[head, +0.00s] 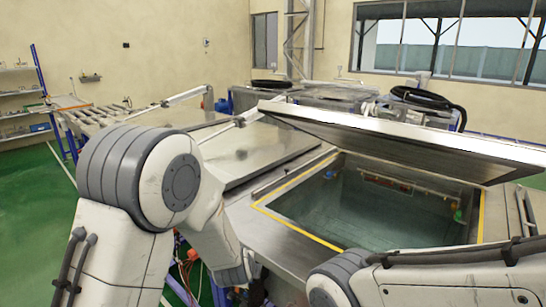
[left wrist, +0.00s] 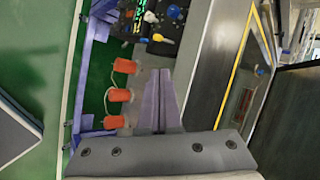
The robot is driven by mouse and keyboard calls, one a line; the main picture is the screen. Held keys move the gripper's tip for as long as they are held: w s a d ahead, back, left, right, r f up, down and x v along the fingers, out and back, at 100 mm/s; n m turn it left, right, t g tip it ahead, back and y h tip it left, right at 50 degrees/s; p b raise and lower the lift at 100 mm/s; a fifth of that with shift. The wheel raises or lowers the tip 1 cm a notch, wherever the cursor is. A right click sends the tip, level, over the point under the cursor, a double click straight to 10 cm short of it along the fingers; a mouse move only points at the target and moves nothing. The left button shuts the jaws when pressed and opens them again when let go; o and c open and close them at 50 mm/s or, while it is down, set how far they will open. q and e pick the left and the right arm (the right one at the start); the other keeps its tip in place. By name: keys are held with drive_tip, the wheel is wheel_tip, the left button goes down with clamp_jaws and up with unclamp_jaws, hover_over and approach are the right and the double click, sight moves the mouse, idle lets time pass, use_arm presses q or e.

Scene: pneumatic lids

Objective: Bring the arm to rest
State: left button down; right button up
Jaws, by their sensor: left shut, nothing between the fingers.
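My left arm (head: 140,185) comes in from the left in the head view and bends down in front of the metal tank bench. Its gripper is not clear there. In the left wrist view my left gripper (left wrist: 161,100) is shut, its two fingers together with nothing between them. My right arm (head: 430,280) crosses the bottom right of the head view, and its gripper is out of view.
A tank (head: 365,205) with a yellow-edged opening stands ahead, its lid (head: 410,135) raised and tilted. A flat metal lid (head: 255,150) lies shut beside it. Orange cylinders (left wrist: 121,95) and a panel with knobs (left wrist: 160,38) are close to the left fingers. Green floor is open at left.

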use_arm(q)
drive_tip(key=s+d+r+n+g+h, duration=0.1)
drive_tip(key=s+d+r+n+g, duration=0.2)
drive_tip(key=s, duration=0.5)
drive_tip(key=s+d+r+n+g+h, duration=0.25)
drive_tip(key=s+d, duration=0.25)
drive_tip(key=s, duration=0.3)
drive_tip(key=s+a+r+n+g+y, duration=0.1)
drive_tip(key=s+a+r+n, duration=0.1)
drive_tip(key=s, duration=0.6)
drive_tip(key=s+a+r+n+g+y, duration=0.2)
drive_tip(key=s+n, duration=0.3)
drive_tip(key=s, duration=0.3)
drive_tip(key=shift+a, duration=0.55)
drive_tip(key=shift+a+r+n, duration=0.1)
drive_tip(key=shift+n, duration=0.15)
